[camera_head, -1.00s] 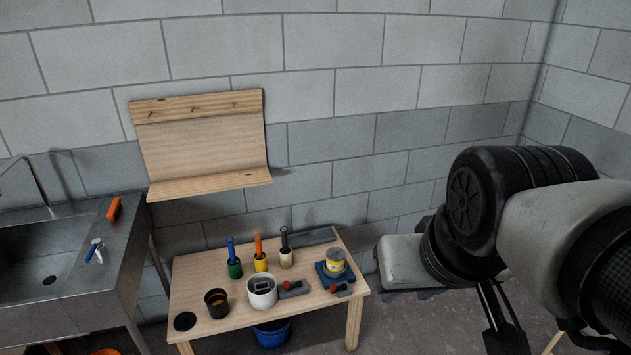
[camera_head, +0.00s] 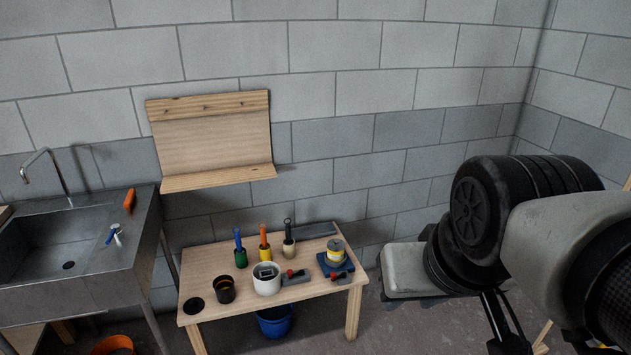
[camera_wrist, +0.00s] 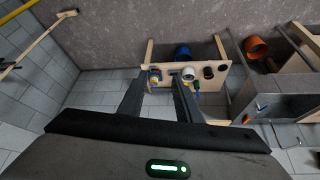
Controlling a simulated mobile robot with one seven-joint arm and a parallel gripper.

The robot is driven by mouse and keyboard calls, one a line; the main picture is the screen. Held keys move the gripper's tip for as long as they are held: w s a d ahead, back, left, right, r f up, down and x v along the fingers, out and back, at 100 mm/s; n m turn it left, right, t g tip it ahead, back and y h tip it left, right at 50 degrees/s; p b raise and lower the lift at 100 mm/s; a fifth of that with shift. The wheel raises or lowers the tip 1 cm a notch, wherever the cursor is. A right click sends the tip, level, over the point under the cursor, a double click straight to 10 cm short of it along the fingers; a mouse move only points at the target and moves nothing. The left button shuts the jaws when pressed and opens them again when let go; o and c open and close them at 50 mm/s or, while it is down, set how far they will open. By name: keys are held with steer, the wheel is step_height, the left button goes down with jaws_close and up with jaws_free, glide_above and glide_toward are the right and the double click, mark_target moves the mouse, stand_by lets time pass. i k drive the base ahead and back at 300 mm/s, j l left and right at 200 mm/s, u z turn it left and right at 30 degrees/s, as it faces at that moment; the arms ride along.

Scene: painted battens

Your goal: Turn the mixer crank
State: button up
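A wooden table (camera_head: 225,260) stands low by the wall. On it is a white pot (camera_head: 267,279) with something grey inside. Beside it is a grey block with a red knob (camera_head: 292,273). A yellow-banded can (camera_head: 335,252) sits on a blue base (camera_head: 328,266), with a second red-knobbed grey piece (camera_head: 341,277) in front. I cannot tell which red-knobbed piece is the mixer crank. My gripper (camera_wrist: 160,78) shows in the wrist view, fingers apart and empty, with the table well beyond them. In the head view my arm is at the right, clear of the table.
Green, yellow and pale pots with handled tools (camera_head: 263,250) stand behind the white pot. A black cup (camera_head: 224,289) and dark disc (camera_head: 193,305) are at left. A steel sink (camera_head: 125,270) stands left, a wooden wall shelf (camera_head: 215,180) above, a blue bucket (camera_head: 273,322) below.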

mark_target(333, 275)
steer(key=i+j+z, duration=0.2)
steer(key=i+j, duration=0.6)
